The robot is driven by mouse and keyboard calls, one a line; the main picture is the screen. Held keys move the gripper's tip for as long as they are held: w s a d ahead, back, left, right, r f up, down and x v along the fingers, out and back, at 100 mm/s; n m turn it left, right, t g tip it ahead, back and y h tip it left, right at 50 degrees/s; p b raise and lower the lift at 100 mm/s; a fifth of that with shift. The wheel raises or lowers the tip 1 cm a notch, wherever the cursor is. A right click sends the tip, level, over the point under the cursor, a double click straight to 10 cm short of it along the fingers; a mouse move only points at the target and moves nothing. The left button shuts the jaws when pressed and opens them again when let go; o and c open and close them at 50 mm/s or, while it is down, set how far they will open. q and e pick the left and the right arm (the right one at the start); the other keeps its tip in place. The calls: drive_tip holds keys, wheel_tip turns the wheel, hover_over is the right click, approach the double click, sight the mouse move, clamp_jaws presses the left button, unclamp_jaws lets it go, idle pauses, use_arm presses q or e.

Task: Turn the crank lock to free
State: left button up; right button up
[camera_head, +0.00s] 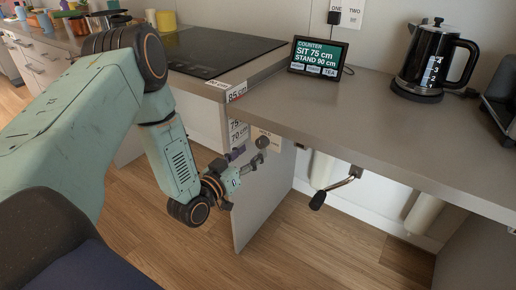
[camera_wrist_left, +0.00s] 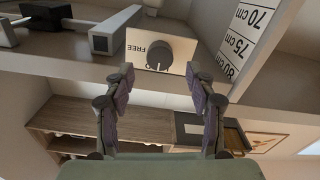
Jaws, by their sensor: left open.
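The crank lock is a round dark knob (camera_wrist_left: 158,54) on a pale plate (camera_wrist_left: 136,44) marked FREE. In the head view the knob (camera_head: 262,142) sits on the end panel under the counter edge. My left gripper (camera_head: 247,160) is close in front of it. In the left wrist view the purple-padded fingers of my left gripper (camera_wrist_left: 159,80) are spread, with the knob beyond and between their tips. I cannot tell whether they touch it. The knob's setting is unclear. The crank (camera_head: 333,190) with its black handle hangs under the counter. My right gripper is not in view.
The counter (camera_head: 370,112) carries a display (camera_head: 318,57) reading sit 75 cm, stand 90 cm, and a kettle (camera_head: 431,60). A height scale (camera_head: 238,133) is beside the knob. A higher hob counter (camera_head: 215,45) stands to the left. The wooden floor (camera_head: 190,250) below is clear.

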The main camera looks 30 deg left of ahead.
sight(260, 145)
use_arm(q)
drive_tip(key=shift+w+d+b, duration=0.2)
drive_tip(key=shift+w+b, duration=0.2)
drive_tip(key=shift+w, duration=1.8)
drive_tip(key=c, duration=1.1)
drive_tip(key=shift+c, duration=0.2)
